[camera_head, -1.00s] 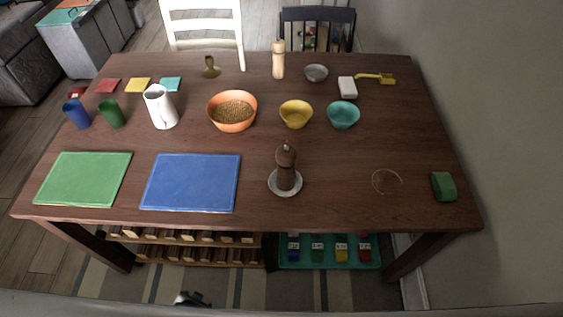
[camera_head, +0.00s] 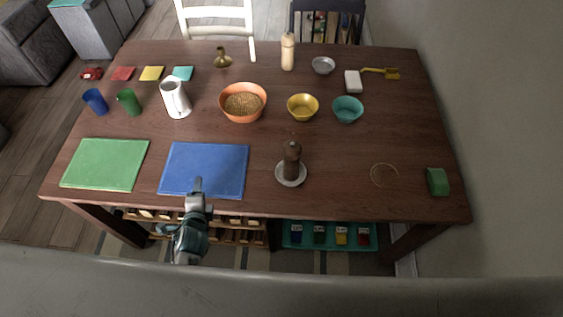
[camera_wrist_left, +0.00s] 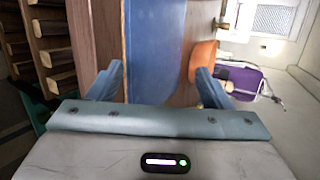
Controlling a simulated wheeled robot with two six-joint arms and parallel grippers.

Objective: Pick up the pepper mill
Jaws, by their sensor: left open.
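A dark brown pepper mill (camera_head: 292,155) stands upright on a small light saucer (camera_head: 291,181), right of the blue board near the table's front. A pale wooden mill-shaped thing (camera_head: 287,52) stands at the back edge. My left gripper (camera_head: 198,186) is at the front edge of the blue board, left of the dark mill and apart from it. In the left wrist view the gripper (camera_wrist_left: 158,86) has its fingers wide apart with nothing between them. The dark mill cannot be made out there. My right gripper is not in view.
The blue board (camera_head: 205,165) and green board (camera_head: 105,165) lie at front left. An orange bowl (camera_head: 243,116), yellow bowl (camera_head: 302,113) and teal bowl (camera_head: 347,116) stand behind the mill. A green block (camera_head: 437,181) is at front right. Table around the saucer is clear.

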